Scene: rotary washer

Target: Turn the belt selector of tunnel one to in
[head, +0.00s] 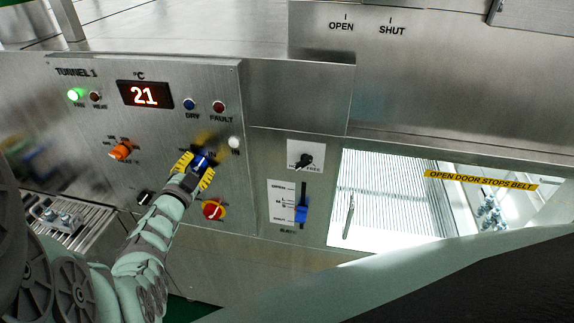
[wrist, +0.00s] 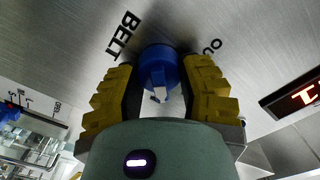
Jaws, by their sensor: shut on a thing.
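The tunnel one panel (head: 180,90) is a brushed metal plate marked TUNNEL 1 in the head view. My gripper (head: 196,168) reaches up to it from below and is shut on a blue knob, the belt selector (head: 203,160). In the wrist view, my yellow-and-black fingers (wrist: 163,80) lie on both sides of the blue knob (wrist: 158,62). The word BELT is printed to its left, and letters starting OU show at its upper right. The fingers hide part of the knob, and I cannot tell clearly which mark it points to.
An orange knob (head: 121,150) is left of my gripper, and a red knob on yellow (head: 214,210) is just below. A white button (head: 233,142) is close right. A blue slider (head: 302,209) and a black knob (head: 304,161) are farther right, beside the open hatch (head: 385,195).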

